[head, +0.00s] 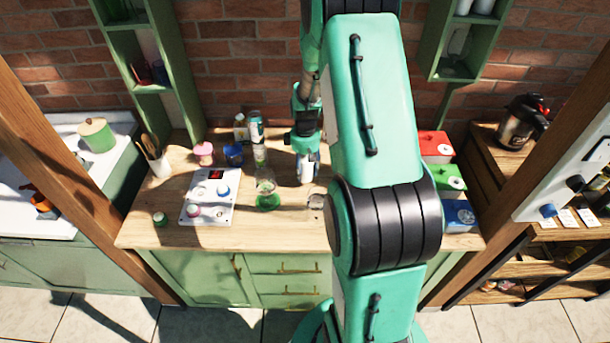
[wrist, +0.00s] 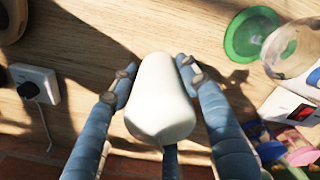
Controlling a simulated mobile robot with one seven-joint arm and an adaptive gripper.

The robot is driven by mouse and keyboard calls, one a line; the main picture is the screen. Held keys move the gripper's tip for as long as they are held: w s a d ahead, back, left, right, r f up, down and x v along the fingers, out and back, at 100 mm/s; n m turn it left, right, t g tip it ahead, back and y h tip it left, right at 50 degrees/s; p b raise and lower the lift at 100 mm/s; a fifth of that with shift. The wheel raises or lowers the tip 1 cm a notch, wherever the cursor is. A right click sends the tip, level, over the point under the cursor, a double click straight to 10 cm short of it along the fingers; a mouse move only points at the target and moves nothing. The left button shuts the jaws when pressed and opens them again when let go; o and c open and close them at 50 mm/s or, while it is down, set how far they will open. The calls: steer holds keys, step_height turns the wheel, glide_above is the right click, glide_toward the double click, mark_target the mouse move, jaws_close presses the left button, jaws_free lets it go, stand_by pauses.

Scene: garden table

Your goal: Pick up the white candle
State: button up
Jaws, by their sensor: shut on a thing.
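In the head view my gripper (head: 305,158) is over the back middle of the wooden table, and the candle shows only as a small pale shape there. I cannot tell whether the candle's base touches the tabletop.
A clear glass vessel (head: 265,186) with a green base stands left of my gripper. Farther left is a white panel (head: 208,208) with knobs. Red, green and blue boxes (head: 451,181) line the table's right side. The front of the tabletop (head: 285,236) is mostly clear.

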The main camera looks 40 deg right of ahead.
mark_target(305, 159)
steer(key=shift+r+p, duration=0.3)
steer(key=shift+r, duration=2.5)
